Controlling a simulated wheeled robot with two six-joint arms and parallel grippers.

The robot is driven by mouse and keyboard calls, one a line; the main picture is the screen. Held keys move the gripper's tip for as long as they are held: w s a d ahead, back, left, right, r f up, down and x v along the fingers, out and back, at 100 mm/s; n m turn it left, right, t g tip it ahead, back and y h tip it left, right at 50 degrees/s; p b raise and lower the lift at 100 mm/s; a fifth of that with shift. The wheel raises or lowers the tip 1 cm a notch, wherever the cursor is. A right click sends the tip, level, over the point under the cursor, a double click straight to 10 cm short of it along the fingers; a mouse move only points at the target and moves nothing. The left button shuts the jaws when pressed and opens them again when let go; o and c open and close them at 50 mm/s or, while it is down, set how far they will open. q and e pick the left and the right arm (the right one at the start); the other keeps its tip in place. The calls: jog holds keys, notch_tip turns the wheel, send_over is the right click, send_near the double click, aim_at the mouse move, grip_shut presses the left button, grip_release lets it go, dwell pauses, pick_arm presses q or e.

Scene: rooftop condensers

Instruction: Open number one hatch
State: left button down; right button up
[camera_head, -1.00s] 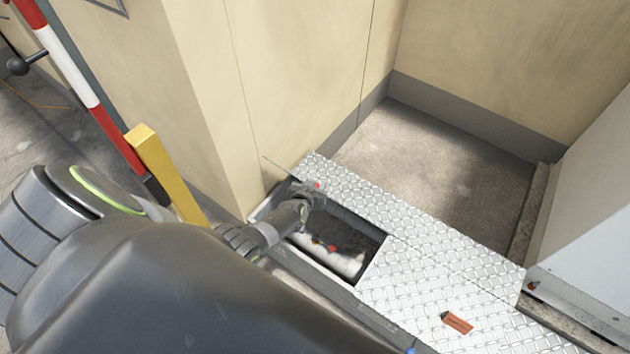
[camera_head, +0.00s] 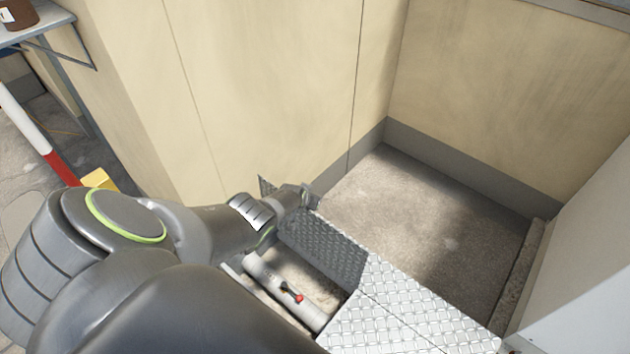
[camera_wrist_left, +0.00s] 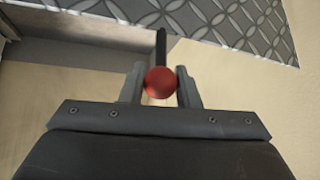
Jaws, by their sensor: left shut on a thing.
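My left gripper (camera_wrist_left: 160,85) is shut on a red ball knob (camera_wrist_left: 160,82), which sits at the end of a dark bar in the left wrist view. In the head view the left gripper (camera_head: 305,197) is at the far left end of the tread-plate floor. The hatch opening (camera_head: 320,290) is uncovered and shows a pale pipe (camera_head: 265,275) with a small red-tipped valve (camera_head: 293,294). A dark plate edge (camera_head: 265,188) stands up behind my left arm; most of it is hidden. A darker patterned plate (camera_head: 330,248) lies beside the opening; whether it is shaded deck is unclear. My right gripper is out of view.
A beige wall (camera_head: 260,90) rises close behind my left gripper. A grey cabinet (camera_head: 590,260) stands at the right. Bare concrete (camera_head: 440,215) lies beyond the tread plate (camera_head: 410,310). A red-and-white pole (camera_head: 35,130) and yellow post (camera_head: 98,180) are at the left.

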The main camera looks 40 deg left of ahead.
pick_arm(q)
jog(key=shift+w+d+f+b, duration=0.2)
jog(key=shift+w+b, duration=0.35)
jog(key=shift+w, duration=0.35)
jog(key=shift+w+d+f+b, duration=0.1)
jog(key=shift+w+d+b, duration=0.1)
jog(key=shift+w+b, duration=0.55)
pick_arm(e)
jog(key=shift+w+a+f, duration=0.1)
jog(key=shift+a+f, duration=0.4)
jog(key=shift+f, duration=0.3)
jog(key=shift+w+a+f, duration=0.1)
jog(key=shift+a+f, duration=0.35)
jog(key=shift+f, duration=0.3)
pick_arm(q)
jog(key=c, duration=1.1)
grip_release()
jog(key=shift+w, duration=0.25)
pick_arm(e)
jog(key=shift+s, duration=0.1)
pick_arm(q)
jog(key=shift+a+r, duration=0.1)
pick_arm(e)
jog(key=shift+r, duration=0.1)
pick_arm(q)
jog(key=shift+p+v, duration=7.95)
jog(key=shift+v, duration=0.75)
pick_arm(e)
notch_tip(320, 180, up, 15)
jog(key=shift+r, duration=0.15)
